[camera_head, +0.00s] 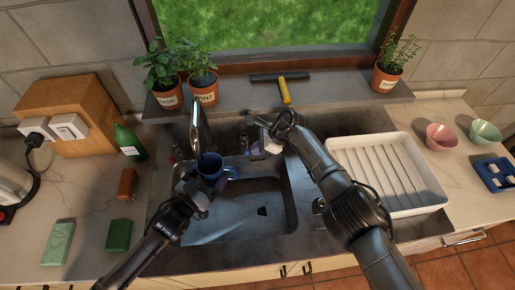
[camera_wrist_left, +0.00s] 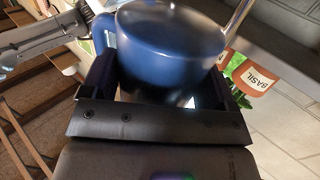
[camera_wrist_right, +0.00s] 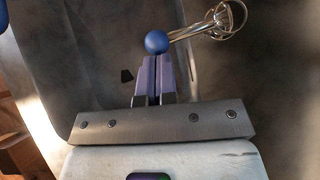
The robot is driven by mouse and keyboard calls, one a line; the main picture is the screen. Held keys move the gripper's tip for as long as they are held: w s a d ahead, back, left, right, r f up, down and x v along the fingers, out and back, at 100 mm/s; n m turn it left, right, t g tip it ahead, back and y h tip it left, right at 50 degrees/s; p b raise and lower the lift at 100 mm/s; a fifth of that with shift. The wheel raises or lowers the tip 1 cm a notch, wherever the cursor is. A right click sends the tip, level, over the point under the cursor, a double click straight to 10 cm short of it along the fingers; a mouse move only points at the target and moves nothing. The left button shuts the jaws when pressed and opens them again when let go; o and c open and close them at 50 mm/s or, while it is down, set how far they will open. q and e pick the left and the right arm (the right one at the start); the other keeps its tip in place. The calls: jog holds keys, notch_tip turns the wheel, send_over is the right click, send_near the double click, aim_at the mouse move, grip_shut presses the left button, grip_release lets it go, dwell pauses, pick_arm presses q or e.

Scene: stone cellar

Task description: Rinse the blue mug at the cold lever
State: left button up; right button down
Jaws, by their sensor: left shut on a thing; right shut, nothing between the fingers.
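The blue mug (camera_head: 209,167) is over the sink, below the metal tap (camera_head: 196,122). My left gripper (camera_head: 203,184) is shut on it; the left wrist view shows the mug (camera_wrist_left: 170,45) between the fingers, its handle at the left. I see no water stream. My right gripper (camera_head: 268,138) is behind the sink's back edge, right of the tap, with its fingers (camera_wrist_right: 155,75) shut and empty. In the right wrist view the cold lever's blue ball (camera_wrist_right: 156,42) is just beyond the fingertips, on a metal rod. I cannot tell whether they touch.
A white drying rack (camera_head: 388,170) stands right of the sink basin (camera_head: 240,222). Potted herbs (camera_head: 203,88) and a yellow-handled squeegee (camera_head: 284,90) are on the sill. A green bottle (camera_head: 129,142), brown brush (camera_head: 127,184) and sponges (camera_head: 118,235) are at the left.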

pick_arm(q)
jog(key=shift+w+d, duration=0.1)
jog(key=shift+d, duration=0.1)
pick_arm(e)
jog(key=shift+s+a, duration=0.25)
jog(key=shift+a, duration=0.4)
jog(key=shift+f, duration=0.1)
pick_arm(q)
jog(key=shift+a, duration=0.35)
pick_arm(e)
jog(key=d+f+v, duration=0.1)
jog(key=d+v, duration=0.1)
jog(key=v, duration=1.1)
jog(key=shift+s+d, duration=0.25)
jog(key=shift+s, duration=0.15)
